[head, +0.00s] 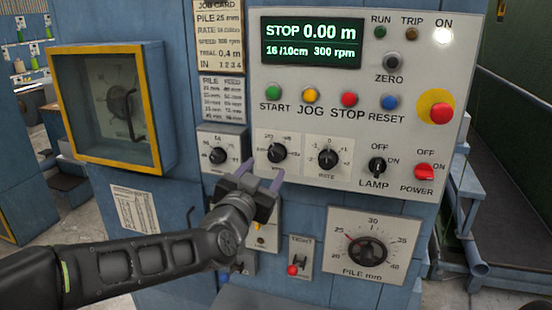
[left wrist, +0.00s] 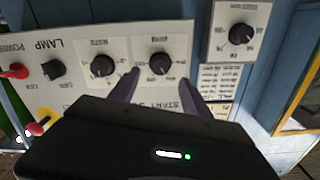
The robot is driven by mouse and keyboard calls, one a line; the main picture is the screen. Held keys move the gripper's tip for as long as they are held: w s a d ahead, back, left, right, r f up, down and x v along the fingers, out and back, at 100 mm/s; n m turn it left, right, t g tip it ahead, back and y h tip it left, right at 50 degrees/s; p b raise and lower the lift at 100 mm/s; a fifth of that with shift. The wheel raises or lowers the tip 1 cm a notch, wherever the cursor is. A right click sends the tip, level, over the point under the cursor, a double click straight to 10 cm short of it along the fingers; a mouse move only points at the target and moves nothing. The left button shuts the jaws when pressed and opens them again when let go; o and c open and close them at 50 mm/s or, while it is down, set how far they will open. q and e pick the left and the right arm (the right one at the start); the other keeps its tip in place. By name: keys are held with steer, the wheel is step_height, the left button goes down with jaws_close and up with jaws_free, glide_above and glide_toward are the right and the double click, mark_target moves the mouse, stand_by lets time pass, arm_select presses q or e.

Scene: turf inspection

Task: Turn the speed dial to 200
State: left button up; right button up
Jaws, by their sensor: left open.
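The middle black knob (head: 277,153), probably the speed dial, sits on a white plate on the grey control panel. Its scale figures are too small to read surely, and its name is largely hidden by my gripper. My left gripper (head: 262,174) is open and empty, just below and in front of this knob. In the left wrist view, the picture is upside down and the knob (left wrist: 160,63) lies beyond the two spread fingers (left wrist: 160,88), apart from them. The display (head: 312,41) reads STOP, 0.00 m, 16/10cm and 300 rpm. My right gripper is not in view.
Similar knobs flank it: the left one (head: 217,156) and the RATE-like one (head: 327,158). The LAMP switch (head: 377,167), red POWER knob (head: 424,171) and coloured buttons (head: 310,96) are nearby. The PILE dial (head: 367,250) and a red-tipped lever (head: 293,269) sit below.

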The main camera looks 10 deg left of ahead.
mark_target(274, 158)
arm_select(q)
steer(key=shift+w+d+p, duration=0.2)
steer(key=shift+w+p, duration=0.7)
steer(key=shift+w, duration=3.05)
steer(key=shift+c, duration=0.4)
jaws_close()
